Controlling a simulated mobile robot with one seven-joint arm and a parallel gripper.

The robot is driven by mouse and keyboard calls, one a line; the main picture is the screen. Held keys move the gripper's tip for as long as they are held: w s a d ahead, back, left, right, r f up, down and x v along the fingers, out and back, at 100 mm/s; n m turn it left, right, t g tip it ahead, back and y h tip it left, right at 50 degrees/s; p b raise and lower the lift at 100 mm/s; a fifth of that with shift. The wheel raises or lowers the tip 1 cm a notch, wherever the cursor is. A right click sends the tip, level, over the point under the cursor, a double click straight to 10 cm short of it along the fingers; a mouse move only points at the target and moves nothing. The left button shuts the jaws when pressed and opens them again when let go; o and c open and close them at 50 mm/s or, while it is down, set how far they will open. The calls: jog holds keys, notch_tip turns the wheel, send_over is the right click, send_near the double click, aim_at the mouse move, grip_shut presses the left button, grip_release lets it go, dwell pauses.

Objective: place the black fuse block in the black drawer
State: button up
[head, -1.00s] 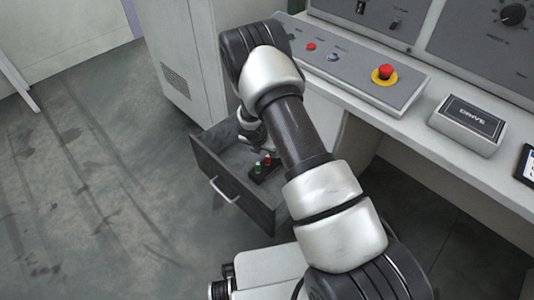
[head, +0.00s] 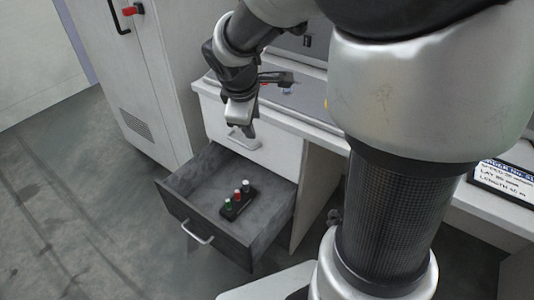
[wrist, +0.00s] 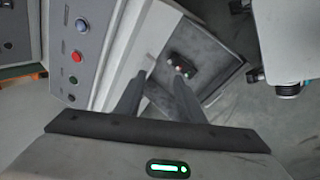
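The black drawer (head: 200,231) is pulled open below the console. The black fuse block (head: 237,203), with green, red and white caps on top, lies inside it on the grey floor, apart from the walls. The block (wrist: 183,66) also shows in the wrist view, beyond the fingertips. My gripper (wrist: 159,76) is open, its two dark fingers apart with nothing held between them. In the head view my gripper is raised above the drawer's back, in front of the white drawer face, clear of the block.
A white upper drawer front (head: 264,146) with a handle is shut above the open drawer. A tall white cabinet (head: 135,75) stands at left. The console panel (wrist: 78,45) carries a red button (wrist: 76,56). Open floor lies left of the drawer.

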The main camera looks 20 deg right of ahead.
jog(key=s+a+r+m+y, duration=0.1)
jog(key=s+r+m, duration=0.1)
jog(key=s+m, duration=0.2)
jog(key=s+a+r+m, duration=0.1)
jog(key=s+r+m, duration=0.2)
jog(key=s, duration=0.6)
jog(key=s+a+r+m+t+y, duration=0.1)
jog(key=s+r+m, duration=0.2)
jog(key=s, duration=0.4)
jog(key=shift+s+a+r+m+y, duration=0.25)
jog(key=shift+s+a+m+y, duration=0.1)
jog(key=shift+m, duration=0.45)
